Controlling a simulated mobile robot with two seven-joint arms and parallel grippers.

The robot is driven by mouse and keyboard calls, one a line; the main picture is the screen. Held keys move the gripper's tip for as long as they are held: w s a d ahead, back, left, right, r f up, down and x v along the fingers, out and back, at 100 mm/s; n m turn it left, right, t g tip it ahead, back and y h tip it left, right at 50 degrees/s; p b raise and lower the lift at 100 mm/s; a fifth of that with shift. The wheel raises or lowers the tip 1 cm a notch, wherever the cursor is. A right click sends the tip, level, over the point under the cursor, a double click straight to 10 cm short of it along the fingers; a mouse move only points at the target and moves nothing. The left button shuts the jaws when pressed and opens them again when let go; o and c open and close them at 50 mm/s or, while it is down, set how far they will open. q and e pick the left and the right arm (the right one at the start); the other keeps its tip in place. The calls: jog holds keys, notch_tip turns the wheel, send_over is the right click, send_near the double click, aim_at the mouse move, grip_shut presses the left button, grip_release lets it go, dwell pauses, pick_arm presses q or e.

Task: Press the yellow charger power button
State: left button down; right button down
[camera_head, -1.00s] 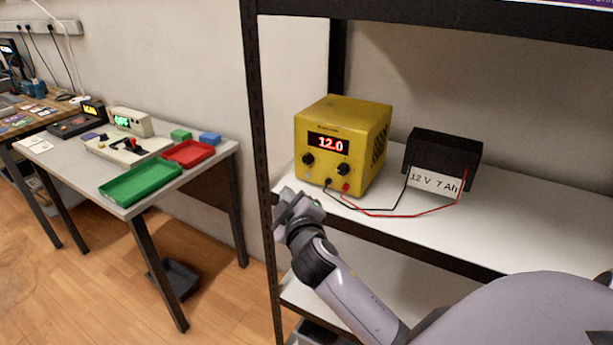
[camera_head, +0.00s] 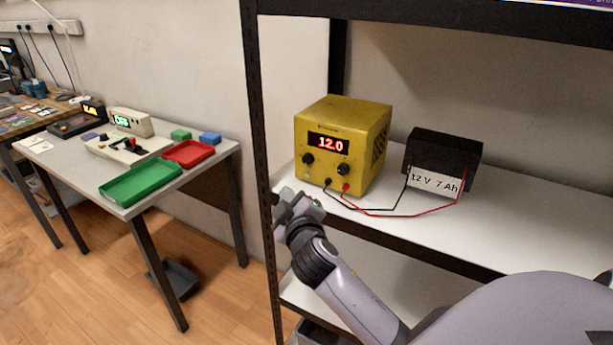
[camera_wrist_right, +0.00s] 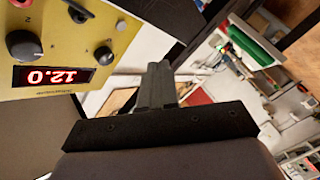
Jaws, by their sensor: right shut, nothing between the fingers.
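The yellow charger (camera_head: 368,128) stands on the shelf, its red display (camera_head: 328,143) lit at 12.0. Its front has two dark knobs, and a small pale round button (camera_head: 306,176) sits below the left knob. In the right wrist view the charger (camera_wrist_right: 60,85) appears upside down at the upper left, with the pale button (camera_wrist_right: 121,25) near its panel edge. My right gripper (camera_head: 284,196) is in front of the charger's lower left corner. Its fingers (camera_wrist_right: 157,72) are shut and empty, apart from the button. My left gripper is not in view.
A black battery (camera_head: 442,158) marked 12 V 7 Ah stands right of the charger, with black and red leads between them. A dark shelf post (camera_head: 258,120) rises just left of my gripper. A bench with a green tray (camera_head: 140,182) and red tray (camera_head: 188,153) is at left.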

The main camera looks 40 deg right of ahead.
dwell(0.5)
jog(key=s+a+f+g+y, duration=0.1)
jog(key=s+a+f+y, duration=0.2)
jog(key=f, duration=0.4)
jog(key=s+a+f+g+y, duration=0.2)
jog(key=s+a+f, duration=0.1)
jog(key=s+f, duration=0.3)
jog(key=s+a+f+m+g+y, duration=0.1)
jog(key=s+a+f, duration=0.2)
jog(key=s+f, duration=0.2)
jog(key=s+a+f+m+g+y, duration=0.1)
jog(key=s+a+f+m+y, duration=0.1)
jog(key=s+f, duration=0.4)
jog(key=s+a, duration=0.1)
jog(key=s, duration=0.3)
jog(key=shift+s+a+g+y, duration=0.2)
jog(key=shift+a+g+y, duration=0.1)
jog(key=shift+a, duration=0.05)
jog(key=shift+d+f, duration=0.1)
